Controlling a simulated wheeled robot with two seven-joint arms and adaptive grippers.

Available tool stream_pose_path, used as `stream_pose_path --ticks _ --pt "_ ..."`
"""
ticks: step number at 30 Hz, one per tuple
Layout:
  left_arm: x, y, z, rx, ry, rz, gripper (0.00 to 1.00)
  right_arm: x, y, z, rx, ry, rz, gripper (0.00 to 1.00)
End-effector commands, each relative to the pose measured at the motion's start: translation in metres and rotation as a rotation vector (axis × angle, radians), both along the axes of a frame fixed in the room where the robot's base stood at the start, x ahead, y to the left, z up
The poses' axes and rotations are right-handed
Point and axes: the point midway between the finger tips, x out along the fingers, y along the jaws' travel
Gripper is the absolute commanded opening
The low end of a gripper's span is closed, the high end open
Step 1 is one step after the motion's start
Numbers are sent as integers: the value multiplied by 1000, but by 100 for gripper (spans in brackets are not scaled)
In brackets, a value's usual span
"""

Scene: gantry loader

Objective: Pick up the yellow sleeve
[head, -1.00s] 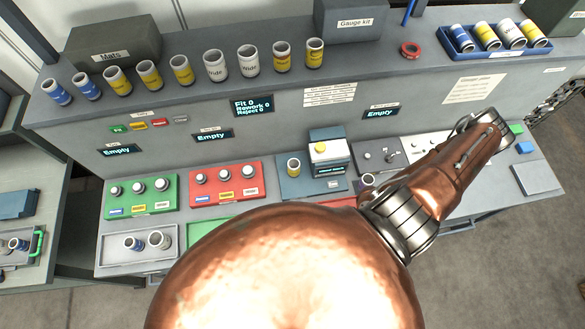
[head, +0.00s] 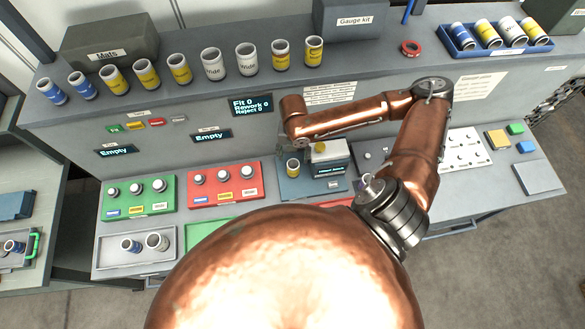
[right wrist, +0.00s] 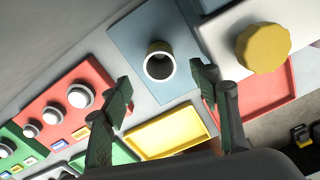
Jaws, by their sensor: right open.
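A yellow sleeve (head: 293,167) with a pale rim stands upright on the blue-grey pad (head: 290,189) beside the white and blue gauge device with a yellow knob (head: 322,152). My right gripper (head: 290,145) is above and slightly behind this sleeve in the head view, partly hidden by its own wrist. In the right wrist view the open fingers (right wrist: 162,88) are apart and empty. The sleeve (right wrist: 159,62) shows beyond them, roughly between the tips, its open mouth facing the camera. Other yellow sleeves (head: 147,74) stand on the upper shelf. My left gripper is not in view.
The gauge device's yellow knob (right wrist: 262,47) lies close right of the fingers in the wrist view. A red knob panel (head: 225,187) and green knob panel (head: 138,198) are left of the pad. A yellow tray (right wrist: 167,132) and red tray (right wrist: 265,97) lie nearby.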

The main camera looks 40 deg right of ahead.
Motion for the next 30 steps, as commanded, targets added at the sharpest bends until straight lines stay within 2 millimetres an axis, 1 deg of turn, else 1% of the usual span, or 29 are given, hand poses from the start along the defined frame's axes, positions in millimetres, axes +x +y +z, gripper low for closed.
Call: stream_pose_path --ticks 1,3,7,9,14,17,21,24,30 --pt "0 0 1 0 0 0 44 -1 1 -12 1 4 0 56" --pt "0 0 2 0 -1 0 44 -1 1 -26 2 4 0 56" --pt "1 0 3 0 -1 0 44 -1 1 -47 1 3 0 56" --pt "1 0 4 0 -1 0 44 0 1 -54 2 1 0 56" --pt "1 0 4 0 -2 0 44 0 0 -64 1 1 0 56" --pt "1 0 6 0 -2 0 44 -1 1 -75 1 3 1 56" --pt "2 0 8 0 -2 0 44 -1 1 -96 1 2 1 56" --pt "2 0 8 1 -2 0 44 -1 1 -107 1 1 2 56" --pt "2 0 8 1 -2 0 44 -1 0 -111 0 0 2 56"
